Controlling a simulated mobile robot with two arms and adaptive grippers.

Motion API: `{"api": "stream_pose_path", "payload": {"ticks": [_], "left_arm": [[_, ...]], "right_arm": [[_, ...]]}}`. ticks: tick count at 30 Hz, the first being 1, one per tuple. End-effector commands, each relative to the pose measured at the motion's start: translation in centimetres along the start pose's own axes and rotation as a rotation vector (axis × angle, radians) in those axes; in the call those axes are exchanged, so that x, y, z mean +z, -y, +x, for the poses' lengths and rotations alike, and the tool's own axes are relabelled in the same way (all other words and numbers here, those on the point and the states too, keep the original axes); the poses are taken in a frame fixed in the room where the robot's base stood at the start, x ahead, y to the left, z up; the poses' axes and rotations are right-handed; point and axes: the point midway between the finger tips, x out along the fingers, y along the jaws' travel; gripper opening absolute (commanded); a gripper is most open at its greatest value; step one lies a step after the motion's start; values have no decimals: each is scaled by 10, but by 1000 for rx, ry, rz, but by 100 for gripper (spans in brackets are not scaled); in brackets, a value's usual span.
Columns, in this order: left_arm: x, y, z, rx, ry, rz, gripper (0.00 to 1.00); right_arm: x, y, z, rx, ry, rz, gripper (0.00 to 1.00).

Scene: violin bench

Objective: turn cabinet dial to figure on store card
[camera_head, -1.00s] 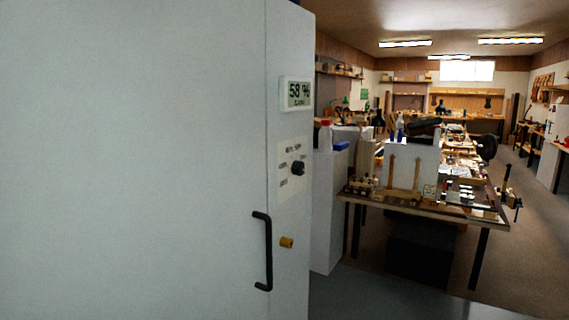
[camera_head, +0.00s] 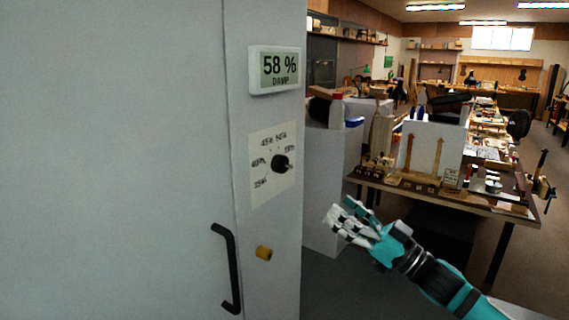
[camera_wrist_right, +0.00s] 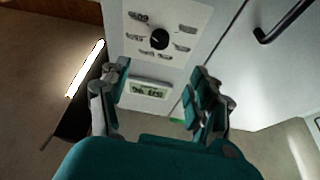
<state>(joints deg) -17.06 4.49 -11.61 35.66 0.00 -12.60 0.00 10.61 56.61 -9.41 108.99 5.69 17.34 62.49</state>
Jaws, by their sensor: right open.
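The cabinet (camera_head: 120,160) fills the left of the head view. Its black dial (camera_head: 281,162) sits on a white scale plate (camera_head: 262,186) with several percent marks around it. A display (camera_head: 274,70) above the plate reads 58 % with a word like DAMP. My right gripper (camera_head: 338,212) is open and empty, below and right of the dial, apart from the cabinet. In the right wrist view the dial (camera_wrist_right: 159,39) shows upside down beyond the open fingers (camera_wrist_right: 158,92). The store card cannot be made out. My left gripper is not in view.
A black handle (camera_head: 229,268) and a brass knob (camera_head: 264,253) stick out below the dial. A workbench (camera_head: 440,194) crowded with tools stands behind my right arm.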

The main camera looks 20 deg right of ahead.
Motion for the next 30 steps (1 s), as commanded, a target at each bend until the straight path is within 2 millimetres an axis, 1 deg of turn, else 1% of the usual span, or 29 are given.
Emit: {"api": "stream_pose_path", "payload": {"ticks": [1,2,7,15,18,21,24,30], "left_arm": [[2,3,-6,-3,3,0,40],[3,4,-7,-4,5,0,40],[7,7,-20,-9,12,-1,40],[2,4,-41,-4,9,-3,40],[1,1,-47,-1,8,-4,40],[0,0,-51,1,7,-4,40],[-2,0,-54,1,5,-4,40],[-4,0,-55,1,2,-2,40]], "right_arm": [[-4,0,9,-1,-4,-2,63],[-5,0,14,-1,-5,-2,63],[-6,0,48,-1,-5,-2,63],[-6,0,107,0,-3,-2,63],[-4,0,126,2,-3,-2,63],[-3,-1,141,2,-1,-2,63],[-2,-1,151,3,-1,-1,63],[0,-1,159,2,1,-3,63]]}}
